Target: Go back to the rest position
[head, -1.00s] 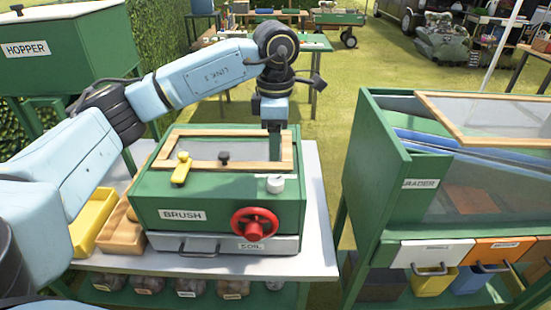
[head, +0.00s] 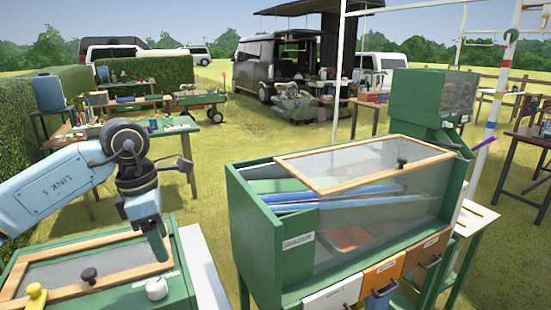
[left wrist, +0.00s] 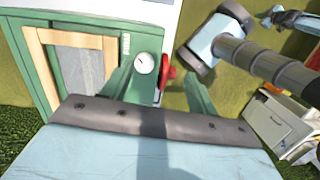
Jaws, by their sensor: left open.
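My left gripper (head: 157,246) points down over the right side of the green box with the wood-framed mesh lid (head: 90,240). Its jaws are open and empty; the head view shows them edge-on. In the left wrist view the two spread fingers (left wrist: 158,88) have nothing between them. The box (left wrist: 30,45) stands beyond them, with its white dial (left wrist: 145,63) and red wheel (left wrist: 167,79). I cannot tell the exact gap between the fingertips and the lid. My right gripper is not seen in the head view.
A green cabinet (head: 255,240) with a wood-framed lid (head: 365,160) and white and orange drawers stands to the right. A grassy gap separates it from the box's table. A hedge (head: 160,75), work tables (head: 205,126) and a dark van (head: 277,66) are farther back.

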